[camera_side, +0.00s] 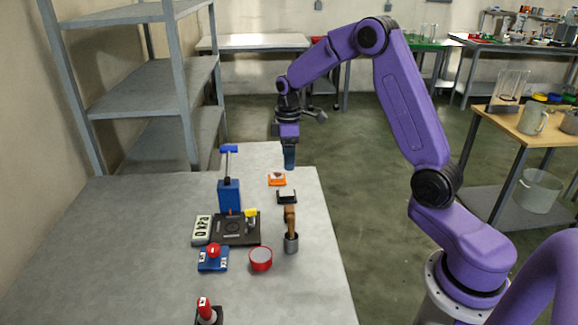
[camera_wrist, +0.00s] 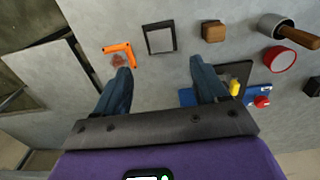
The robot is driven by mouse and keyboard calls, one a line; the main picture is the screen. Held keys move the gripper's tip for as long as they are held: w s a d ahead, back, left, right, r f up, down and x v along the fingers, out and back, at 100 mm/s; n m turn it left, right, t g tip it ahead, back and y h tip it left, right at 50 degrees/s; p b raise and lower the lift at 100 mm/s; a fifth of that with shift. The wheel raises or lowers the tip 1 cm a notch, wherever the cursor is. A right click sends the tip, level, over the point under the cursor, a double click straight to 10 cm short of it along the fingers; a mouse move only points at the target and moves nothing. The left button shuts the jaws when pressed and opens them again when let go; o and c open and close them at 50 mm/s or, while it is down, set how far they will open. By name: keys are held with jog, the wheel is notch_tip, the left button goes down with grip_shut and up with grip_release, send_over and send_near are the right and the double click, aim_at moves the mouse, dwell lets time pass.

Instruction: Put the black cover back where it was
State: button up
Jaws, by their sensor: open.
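A black square piece with a pale grey middle, which looks like the black cover (camera_side: 287,194), lies on the grey table near its right edge. It also shows in the wrist view (camera_wrist: 174,37), ahead of my fingertips and between their lines. My gripper (camera_side: 289,167) points down above the far part of the table, beyond the cover. In the wrist view my gripper (camera_wrist: 159,66) has its two blue fingers wide apart with nothing between them. An orange bracket (camera_side: 277,183) with a small reddish-brown lump lies just left of the cover in the side view.
A brown block and a wooden-handled metal pot (camera_side: 291,243) stand nearer the side camera. Left are a red-rimmed dish (camera_side: 261,261), a blue red-knobbed unit (camera_side: 213,263), a black base plate (camera_side: 223,240), a blue pump (camera_side: 229,197) and a 0 kPa gauge (camera_side: 202,229). The table's left side is clear.

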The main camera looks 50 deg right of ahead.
jog(key=s+a+r+n, duration=0.1)
jog(key=s+a+r, duration=0.2)
jog(key=s+a, duration=0.4)
jog(key=s+a+r+n, duration=0.1)
jog(key=s+a+r, duration=0.1)
jog(key=s+a, duration=0.6)
jog(key=s+n, duration=0.1)
jog(key=s, duration=1.9)
jog(key=shift+s+d+r+n, duration=0.2)
jog(key=shift+r+n, duration=0.1)
